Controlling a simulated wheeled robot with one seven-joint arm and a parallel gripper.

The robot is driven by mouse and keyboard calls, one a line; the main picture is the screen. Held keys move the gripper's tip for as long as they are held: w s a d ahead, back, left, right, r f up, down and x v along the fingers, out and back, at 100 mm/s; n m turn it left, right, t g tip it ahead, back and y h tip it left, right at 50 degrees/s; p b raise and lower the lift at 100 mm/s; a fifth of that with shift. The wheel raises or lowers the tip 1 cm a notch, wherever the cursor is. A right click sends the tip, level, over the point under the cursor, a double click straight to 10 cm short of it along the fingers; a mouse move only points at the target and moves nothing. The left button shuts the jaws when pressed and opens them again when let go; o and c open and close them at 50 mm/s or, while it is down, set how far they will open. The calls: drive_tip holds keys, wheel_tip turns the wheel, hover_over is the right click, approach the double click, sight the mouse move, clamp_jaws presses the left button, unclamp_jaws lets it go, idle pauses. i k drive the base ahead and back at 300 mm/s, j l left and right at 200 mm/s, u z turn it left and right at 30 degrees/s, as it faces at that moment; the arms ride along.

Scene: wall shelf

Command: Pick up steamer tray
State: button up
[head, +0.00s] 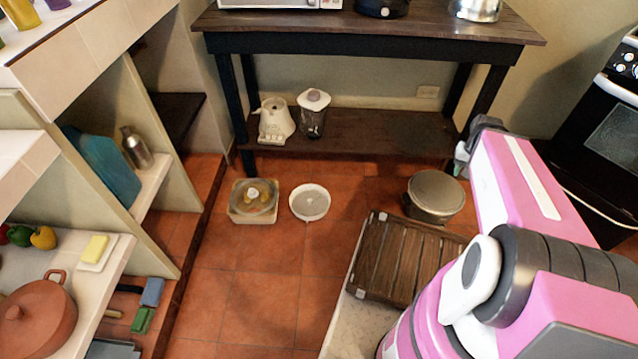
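A round, shallow white tray with a grey inside (309,203) lies flat on the tiled floor in front of the low shelf; it looks like the steamer tray, though I cannot be sure. A squarish, clear-sided container (254,201) with something yellow in it sits just left of it. My pink arm comes in from the lower right. The dark end of my arm, with my gripper (470,148), is up and to the right of the tray, well apart from it. Its fingers are too small and hidden to read.
A lidded metal pot (435,195) stands right of the tray. A slatted wooden rack (400,258) lies near my arm. A dark wooden table (370,30) stands behind, with a blender (313,112) on its lower shelf (385,135). Tiled shelves fill the left.

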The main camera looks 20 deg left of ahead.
sight(310, 205)
drive_tip(key=u, duration=1.55)
drive_tip(key=i+j+z, duration=0.15)
drive_tip(key=j+z, duration=0.35)
drive_tip(key=j, duration=0.4)
drive_tip(key=j+z, duration=0.5)
drive_tip(key=j, duration=0.45)
